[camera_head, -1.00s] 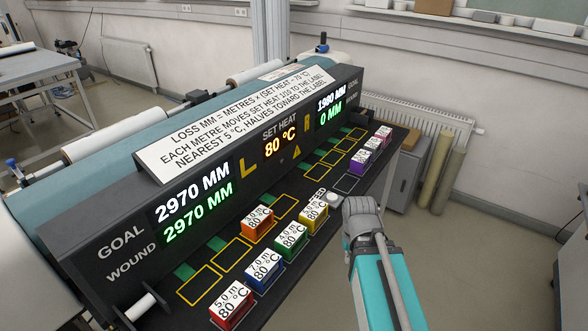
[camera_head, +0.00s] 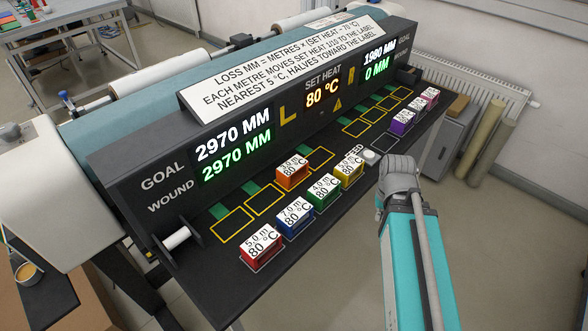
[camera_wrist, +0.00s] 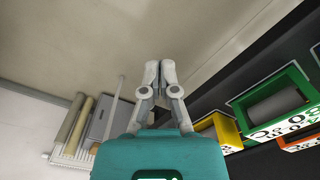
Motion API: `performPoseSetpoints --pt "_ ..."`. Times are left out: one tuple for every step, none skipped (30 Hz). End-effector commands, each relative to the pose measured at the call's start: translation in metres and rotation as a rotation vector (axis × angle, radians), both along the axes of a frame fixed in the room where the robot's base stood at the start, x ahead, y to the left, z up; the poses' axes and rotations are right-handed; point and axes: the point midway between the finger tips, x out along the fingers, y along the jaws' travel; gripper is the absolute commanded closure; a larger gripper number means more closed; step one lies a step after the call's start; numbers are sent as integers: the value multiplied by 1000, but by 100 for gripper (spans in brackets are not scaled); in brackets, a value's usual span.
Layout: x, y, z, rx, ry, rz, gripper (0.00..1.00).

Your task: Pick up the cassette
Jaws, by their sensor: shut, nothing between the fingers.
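Several cassettes with white labels stand on the dark machine shelf. The front row has red (camera_head: 262,247), blue (camera_head: 295,217), green (camera_head: 324,193) and yellow (camera_head: 348,170) cassettes. An orange cassette (camera_head: 292,173) stands behind them by the yellow outlines. Purple (camera_head: 402,121) and pink (camera_head: 429,98) cassettes stand at the far right. My gripper (camera_wrist: 160,72) is shut and empty in the wrist view, beside the shelf. That view also shows the yellow (camera_wrist: 226,132), green (camera_wrist: 272,100) and orange (camera_wrist: 303,141) cassettes to its right. In the head view my wrist hides the fingers.
The machine panel (camera_head: 160,165) rises behind the shelf; it reads SET HEAT 80 °C, goal 2970 MM, wound 2970 MM at left and goal 1980 MM, wound 0 MM at right. A round button (camera_head: 370,155) lies close to my wrist. Several yellow outlines are empty.

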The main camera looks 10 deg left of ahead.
Motion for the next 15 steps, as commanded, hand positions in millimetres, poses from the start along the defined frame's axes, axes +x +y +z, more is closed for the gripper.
performPoseSetpoints --pt "0 0 0 0 0 0 100" --pt "0 0 0 0 0 0 100" --pt "0 0 0 0 0 0 100" --pt "0 0 0 0 0 0 100" --pt "0 0 0 0 0 0 100" --pt "0 0 0 0 0 0 100" --pt "0 0 0 0 0 0 100" --pt "0 0 0 0 0 0 100" --pt "0 0 0 0 0 0 100" --pt "0 0 0 0 0 0 100" --pt "0 0 0 0 0 0 100" --pt "0 0 0 0 0 0 93" --pt "0 0 0 0 0 0 87" --pt "1 1 1 0 0 -1 81" --pt "2 2 2 0 0 -4 74"
